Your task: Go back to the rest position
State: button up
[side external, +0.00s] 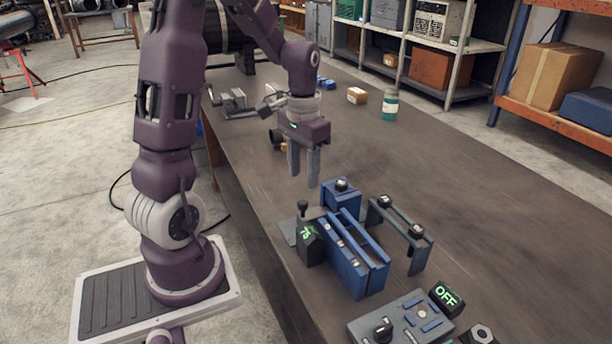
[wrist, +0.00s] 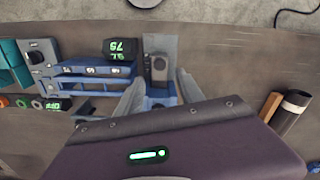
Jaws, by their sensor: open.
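My gripper (side external: 303,178) hangs above the bench, fingers pointing down, open and empty. It is above and a little behind a blue fixture (side external: 352,255) with a black display reading 75 (side external: 308,242) and a dark lever knob. In the wrist view, my gripper (wrist: 158,92) has its fingers spread on both sides of part of the fixture, which lies below. The blue fixture (wrist: 95,70) and the display (wrist: 120,49) also show there. No rest position is marked in either view.
A grey bracket (side external: 402,228) stands right of the fixture. A control box (side external: 400,322) and an OFF display (side external: 446,297) sit at the front. A green-white bottle (side external: 390,105), a small box (side external: 357,95) and a vise (side external: 235,103) stand farther back. The bench's right side is clear.

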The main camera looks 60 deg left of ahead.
jog(key=s+d+r+m+t, duration=0.1)
jog(key=s+d+r+t, duration=0.1)
jog(key=s+d+r, duration=0.4)
jog(key=s+d+r+m+t, duration=0.2)
jog(key=s+d+r, duration=0.4)
jog(key=d, duration=0.5)
jog(key=shift+s+d+r+t, duration=0.15)
jog(key=shift+s+d+t, duration=0.3)
jog(key=shift+t, duration=0.35)
